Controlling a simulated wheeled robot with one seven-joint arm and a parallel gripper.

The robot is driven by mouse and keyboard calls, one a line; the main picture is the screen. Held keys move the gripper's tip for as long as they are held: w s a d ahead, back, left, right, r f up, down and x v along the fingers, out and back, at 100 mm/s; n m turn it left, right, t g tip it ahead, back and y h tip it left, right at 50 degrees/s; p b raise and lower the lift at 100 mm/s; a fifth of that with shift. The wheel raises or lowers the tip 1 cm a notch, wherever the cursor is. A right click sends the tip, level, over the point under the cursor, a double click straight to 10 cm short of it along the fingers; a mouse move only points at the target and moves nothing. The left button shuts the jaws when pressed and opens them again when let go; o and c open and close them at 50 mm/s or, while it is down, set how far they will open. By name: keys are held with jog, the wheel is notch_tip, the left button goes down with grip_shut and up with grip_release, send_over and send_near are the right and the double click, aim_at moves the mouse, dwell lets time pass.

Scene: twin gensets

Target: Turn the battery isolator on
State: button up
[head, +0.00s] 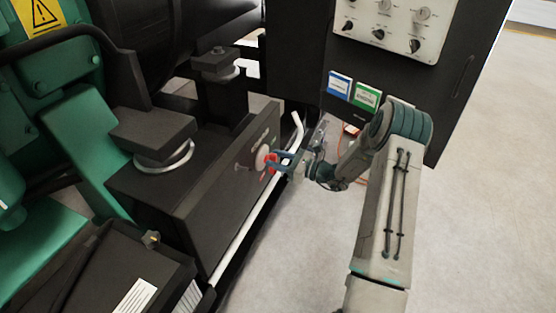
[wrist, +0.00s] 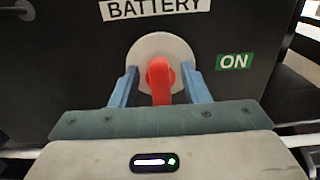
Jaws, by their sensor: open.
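The battery isolator is a red handle (wrist: 160,80) on a round pale disc (wrist: 178,44), set in a dark panel below a "BATTERY" label (wrist: 153,8). The handle points downward in the wrist view. A green "ON" label (wrist: 234,61) sits to the right of the disc. My gripper (wrist: 160,88) is open, with one blue finger on each side of the red handle and visible gaps between. In the head view my gripper (head: 274,161) reaches the isolator (head: 268,160) from the right; its fingers partly hide the handle.
A pale pipe (head: 248,226) runs along the front of the dark frame below the isolator. A control cabinet (head: 400,75) with knobs stands behind my arm. Green engine parts (head: 90,140) fill the left. Floor (head: 480,220) at the right is clear.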

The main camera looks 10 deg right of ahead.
grip_shut()
jog(key=shift+f+n+b, duration=0.1)
jog(key=shift+n+b, duration=0.2)
jog(key=shift+b, duration=0.05)
jog(key=n+b, duration=0.5)
jog(key=b, duration=0.1)
jog(key=f+n+b, duration=0.1)
jog(key=n+b, duration=0.5)
jog(key=b, duration=0.1)
jog(key=s+n+b, duration=0.1)
jog(key=n+b, duration=0.5)
jog(key=shift+a+f+b, duration=0.2)
jog(key=shift+a+b, duration=0.1)
jog(key=shift+a, duration=0.05)
jog(key=shift+r+n, duration=0.1)
jog(key=shift+n, duration=0.2)
